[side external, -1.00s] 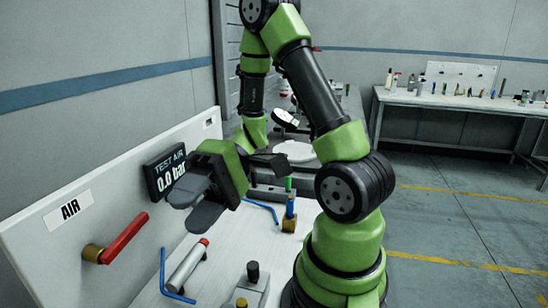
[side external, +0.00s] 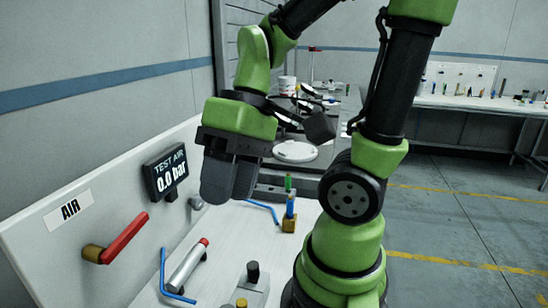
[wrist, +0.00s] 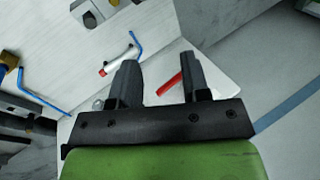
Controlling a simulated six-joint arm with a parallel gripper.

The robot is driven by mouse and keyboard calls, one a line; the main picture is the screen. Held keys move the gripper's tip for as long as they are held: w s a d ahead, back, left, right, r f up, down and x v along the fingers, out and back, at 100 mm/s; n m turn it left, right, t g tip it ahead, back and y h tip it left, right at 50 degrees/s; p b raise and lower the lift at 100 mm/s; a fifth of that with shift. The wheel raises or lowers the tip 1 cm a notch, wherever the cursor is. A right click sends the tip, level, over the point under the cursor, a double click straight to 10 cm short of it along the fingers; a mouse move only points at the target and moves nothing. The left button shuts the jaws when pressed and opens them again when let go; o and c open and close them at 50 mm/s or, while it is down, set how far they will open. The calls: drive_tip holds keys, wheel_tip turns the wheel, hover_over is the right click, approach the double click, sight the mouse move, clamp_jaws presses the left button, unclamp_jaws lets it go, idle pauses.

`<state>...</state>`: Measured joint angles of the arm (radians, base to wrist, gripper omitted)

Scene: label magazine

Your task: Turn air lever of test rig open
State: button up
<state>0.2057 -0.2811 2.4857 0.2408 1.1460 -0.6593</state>
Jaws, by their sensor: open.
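The air lever has a red handle (side external: 124,238) on a brass valve body (side external: 93,254), mounted on the white panel below the AIR label (side external: 69,208). The handle slants up and to the right. The dark test air display (side external: 165,172) on the panel reads 0.0 bar. My gripper (side external: 228,197) is open and empty, fingers pointing down, to the right of the display and apart from the lever. In the wrist view, the red handle (wrist: 169,84) shows between my gripper's fingers (wrist: 157,82), beyond them; its brass end is not visible there.
A brass block with blue and green pieces (side external: 289,222) and a black-knobbed fixture (side external: 252,283) stand to the right.

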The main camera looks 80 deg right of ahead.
wheel_tip(320, 180, up, 5)
drive_tip(key=d+m+t+h, duration=0.2)
drive_tip(key=t+h, duration=0.1)
drive_tip(key=t, duration=0.3)
drive_tip(key=w+d+f+m+g+h, duration=0.2)
drive_tip(key=d+m, duration=0.3)
drive_tip(key=w+d+f+m+g+h, duration=0.1)
drive_tip(key=w+d+f+m, duration=0.1)
drive_tip(key=d+m, duration=0.25)
drive_tip(key=s+d+f+m+g, duration=0.3)
drive_tip(key=d+f+m, duration=0.4)
drive_tip(key=d, duration=0.4)
drive_tip(key=shift+s+f+m, duration=0.25)
drive_tip(key=shift+f+m, duration=0.1)
drive_tip(key=shift+m, duration=0.3)
